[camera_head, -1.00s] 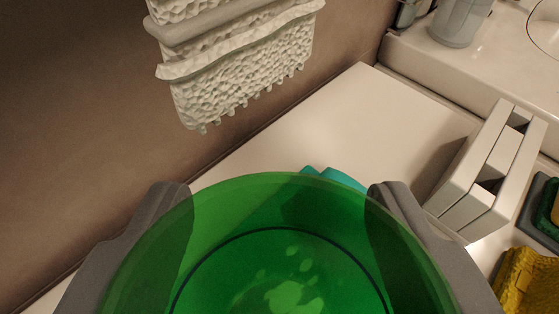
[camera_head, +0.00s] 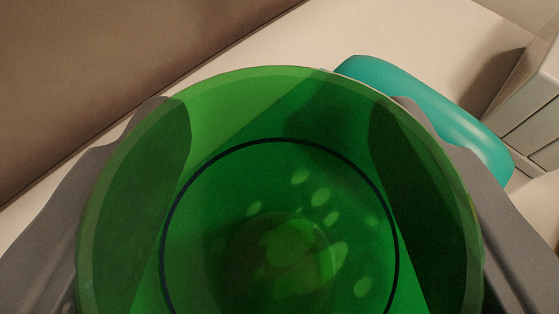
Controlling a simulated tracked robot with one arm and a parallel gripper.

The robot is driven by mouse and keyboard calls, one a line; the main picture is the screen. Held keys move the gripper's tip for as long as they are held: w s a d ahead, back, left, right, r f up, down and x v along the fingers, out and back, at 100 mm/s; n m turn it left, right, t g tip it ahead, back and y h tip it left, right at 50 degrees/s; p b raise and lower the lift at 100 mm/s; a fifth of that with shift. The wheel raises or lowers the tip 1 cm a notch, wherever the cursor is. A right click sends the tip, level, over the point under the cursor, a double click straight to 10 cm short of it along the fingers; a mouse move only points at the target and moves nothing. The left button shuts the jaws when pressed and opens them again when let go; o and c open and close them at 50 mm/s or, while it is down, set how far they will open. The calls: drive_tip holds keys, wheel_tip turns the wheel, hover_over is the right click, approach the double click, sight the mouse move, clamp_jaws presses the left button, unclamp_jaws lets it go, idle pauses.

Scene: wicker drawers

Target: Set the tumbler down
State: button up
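The green see-through tumbler (camera_head: 280,215) fills the lower middle of the camera view, with its open rim towards me. My gripper (camera_head: 278,125) has one grey finger on each side of the tumbler, both pressed close to its wall and partly seen through the green. It is shut on the tumbler. The tumbler's base is hidden from direct view, so I cannot tell whether it touches the surface below.
A pale countertop (camera_head: 420,35) lies behind the tumbler. A teal object (camera_head: 440,115) sits right behind the tumbler's right side. A white slatted object (camera_head: 530,105) stands at the right edge. A brown wall (camera_head: 90,80) rises at the left.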

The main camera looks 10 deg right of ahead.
drive_tip(key=shift+f, duration=0.1)
drive_tip(key=o, duration=1)
drive_tip(key=shift+s+r, duration=0.4)
drive_tip(key=shift+s, duration=0.15)
drive_tip(key=p+v, duration=0.2)
drive_tip(key=v, duration=0.9)
drive_tip(key=shift+f, duration=0.1)
